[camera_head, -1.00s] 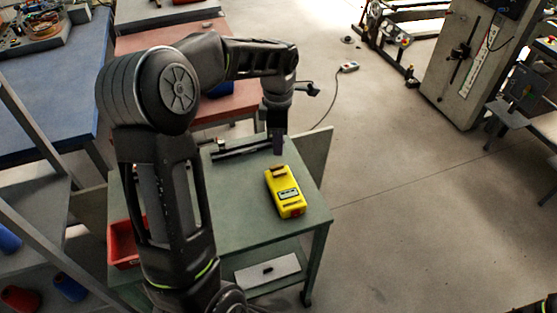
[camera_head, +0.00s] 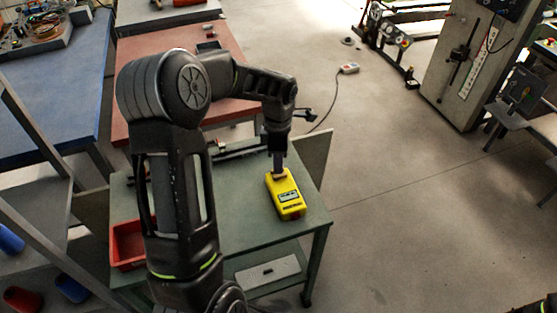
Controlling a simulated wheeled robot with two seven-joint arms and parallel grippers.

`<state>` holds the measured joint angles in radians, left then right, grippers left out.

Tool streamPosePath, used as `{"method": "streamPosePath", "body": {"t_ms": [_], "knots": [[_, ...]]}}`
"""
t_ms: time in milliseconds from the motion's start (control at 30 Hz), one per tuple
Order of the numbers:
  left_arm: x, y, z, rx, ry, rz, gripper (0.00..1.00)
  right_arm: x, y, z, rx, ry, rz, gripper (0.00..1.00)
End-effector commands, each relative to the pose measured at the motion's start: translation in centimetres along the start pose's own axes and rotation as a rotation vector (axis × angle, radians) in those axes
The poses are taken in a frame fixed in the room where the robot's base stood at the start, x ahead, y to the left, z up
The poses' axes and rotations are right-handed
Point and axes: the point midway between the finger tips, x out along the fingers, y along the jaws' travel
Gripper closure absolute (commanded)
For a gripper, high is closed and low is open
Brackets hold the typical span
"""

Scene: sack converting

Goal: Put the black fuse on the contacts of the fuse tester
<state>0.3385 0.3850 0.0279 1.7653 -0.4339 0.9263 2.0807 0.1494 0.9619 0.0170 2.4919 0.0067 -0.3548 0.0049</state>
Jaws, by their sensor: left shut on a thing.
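The yellow fuse tester (camera_head: 288,204) lies on the grey-green top of the cart (camera_head: 240,205), with a small display on its face and its contact end pointing to the back. My left gripper (camera_head: 278,167) points down right at that contact end, with its fingertips at or just above the contacts. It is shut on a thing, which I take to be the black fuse. The fuse itself is too small and too covered by the fingers to make out. Whether it touches the contacts I cannot tell.
A red bin (camera_head: 128,246) stands at the cart's left, beside my arm. A dark rail-like item (camera_head: 232,152) lies along the cart's back edge. A reddish table (camera_head: 222,62) stands behind and a blue bench (camera_head: 70,95) at left. The cart top right of the tester is clear.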

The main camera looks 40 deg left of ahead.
Motion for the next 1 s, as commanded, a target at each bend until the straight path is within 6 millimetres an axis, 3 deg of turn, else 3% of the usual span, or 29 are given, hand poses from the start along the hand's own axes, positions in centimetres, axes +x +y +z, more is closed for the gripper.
{"method": "streamPosePath", "body": {"t_ms": [600, 633, 867, 1000], "knots": [[1.2, 0.0, 0.0, 0.000, -0.001, 0.000, 1.00, 1.0, 0.3, -0.1, -0.003, 0.003, -0.004, 0.64], [1.2, 0.0, 0.0, 0.000, -0.001, 0.000, 0.79, 1.0, 0.3, -0.1, -0.003, 0.003, -0.004, 0.64], [1.2, 0.0, 0.0, 0.000, 0.000, 0.000, 0.60, 1.0, 0.3, -0.1, -0.003, 0.003, -0.004, 0.64], [1.2, 0.0, 0.0, 0.000, 0.000, 0.000, 0.59, 1.0, 0.3, -0.1, -0.003, 0.003, -0.004, 0.64]]}}
